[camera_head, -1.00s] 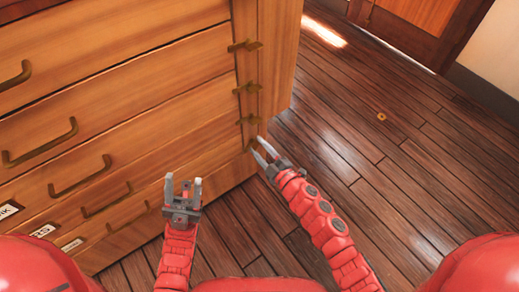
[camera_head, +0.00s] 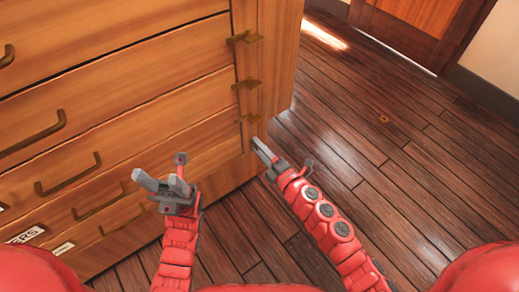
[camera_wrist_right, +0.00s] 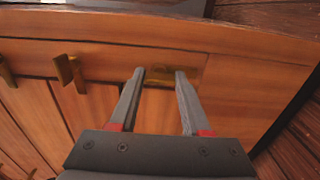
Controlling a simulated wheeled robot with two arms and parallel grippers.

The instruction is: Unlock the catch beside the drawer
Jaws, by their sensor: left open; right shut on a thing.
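The wooden cabinet has a column of brass catches beside its drawers. In the head view I see an upper catch (camera_head: 244,38), a middle catch (camera_head: 246,84) and a lower catch (camera_head: 249,118). My right gripper (camera_head: 260,146) is at the lowest part of this column, just below the lower catch, and hides what it holds there. In the right wrist view its fingers (camera_wrist_right: 160,82) are shut on a brass catch (camera_wrist_right: 159,70), with another catch (camera_wrist_right: 69,72) to the left. My left gripper (camera_head: 160,168) is open and empty in front of the lower drawers.
Drawers with brass handles (camera_head: 70,180) and white labels (camera_head: 26,235) fill the left. The wooden floor (camera_head: 380,170) to the right is open, with a small brass fitting (camera_head: 384,119) on it. A door (camera_head: 415,25) stands at the back.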

